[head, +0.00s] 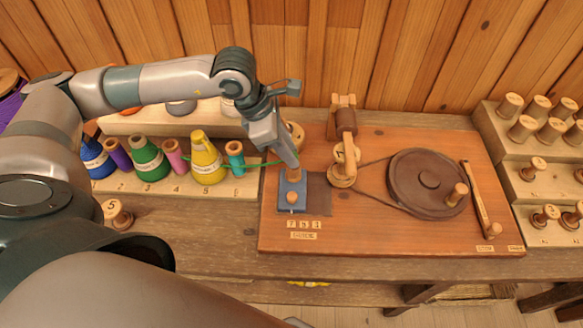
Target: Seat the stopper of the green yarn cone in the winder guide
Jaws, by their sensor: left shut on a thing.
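The green yarn cone (149,160) stands in the wooden rack at the left, between a purple and a pink spool. A green strand (262,164) runs from behind the yellow cone to my left gripper (292,170). My left gripper points down at the blue block (286,204) on the winder board and is shut on a small wooden piece, apparently the stopper, largely hidden by the fingers. The blue block, perhaps the winder guide, has a round wooden knob (292,197) in front of the fingertips. Whether the held piece touches the block I cannot tell. My right gripper is out of view.
The winder board (385,240) carries a wooden post with rollers (345,150), a large dark wheel (428,183) with a belt, and a wooden lever (481,200). A yellow cone (206,160) and a teal spool (235,155) stand left of the gripper. Stepped spool racks (505,150) stand at the right.

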